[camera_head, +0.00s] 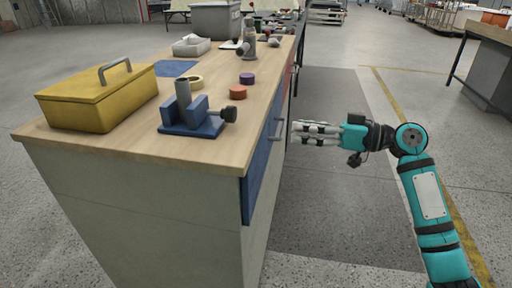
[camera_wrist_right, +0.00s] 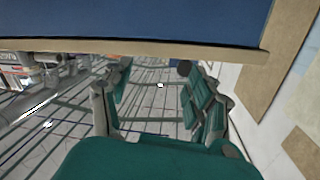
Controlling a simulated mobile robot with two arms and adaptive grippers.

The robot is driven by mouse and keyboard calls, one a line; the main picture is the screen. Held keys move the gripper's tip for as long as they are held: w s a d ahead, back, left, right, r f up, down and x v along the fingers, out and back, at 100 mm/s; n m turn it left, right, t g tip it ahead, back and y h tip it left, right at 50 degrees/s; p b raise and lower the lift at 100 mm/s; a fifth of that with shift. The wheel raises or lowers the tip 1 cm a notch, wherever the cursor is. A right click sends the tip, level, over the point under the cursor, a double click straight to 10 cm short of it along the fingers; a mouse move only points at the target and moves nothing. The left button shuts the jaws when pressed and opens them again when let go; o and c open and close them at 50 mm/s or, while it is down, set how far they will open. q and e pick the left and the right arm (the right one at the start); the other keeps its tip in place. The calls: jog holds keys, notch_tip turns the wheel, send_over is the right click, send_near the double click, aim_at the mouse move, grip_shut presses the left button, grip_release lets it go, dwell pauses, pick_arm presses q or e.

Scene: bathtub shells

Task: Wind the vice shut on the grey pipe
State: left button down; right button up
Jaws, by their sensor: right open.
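A blue vice (camera_head: 192,127) stands on the wooden bench top near its front right edge. A grey pipe (camera_head: 183,94) stands upright at its jaws; I cannot tell whether the jaws touch it. A dark knob (camera_head: 229,115), part of the vice, sticks out on the right towards the bench edge. My right gripper (camera_head: 299,131) is off the right side of the bench, pointing left, apart from the vice. It is open and empty. Its fingers also show in the right wrist view (camera_wrist_right: 155,105), with no vice in sight there. My left gripper is not in view.
A yellow toolbox (camera_head: 98,97) stands left of the vice. A tape roll (camera_head: 194,82), an orange disc (camera_head: 238,92) and a purple disc (camera_head: 247,78) lie behind it. A grey bin (camera_head: 215,22) stands farther back.

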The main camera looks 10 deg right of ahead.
aim_at(235, 115)
jog(key=s+r+n+g+y+b, duration=0.1)
jog(key=s+r+n+g+y, duration=0.1)
jog(key=s+r+n, duration=0.15)
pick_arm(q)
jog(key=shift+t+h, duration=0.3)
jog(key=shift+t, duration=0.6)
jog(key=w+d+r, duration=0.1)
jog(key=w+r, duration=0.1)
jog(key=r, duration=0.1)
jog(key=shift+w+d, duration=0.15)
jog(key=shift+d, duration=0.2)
pick_arm(e)
jog(key=shift+m+h, duration=0.3)
jog(key=shift+m, duration=0.05)
jog(key=x, duration=1.7)
jog(key=shift+s+a+r, duration=0.1)
jog(key=shift+a+r, duration=0.05)
jog(key=shift+r, duration=0.05)
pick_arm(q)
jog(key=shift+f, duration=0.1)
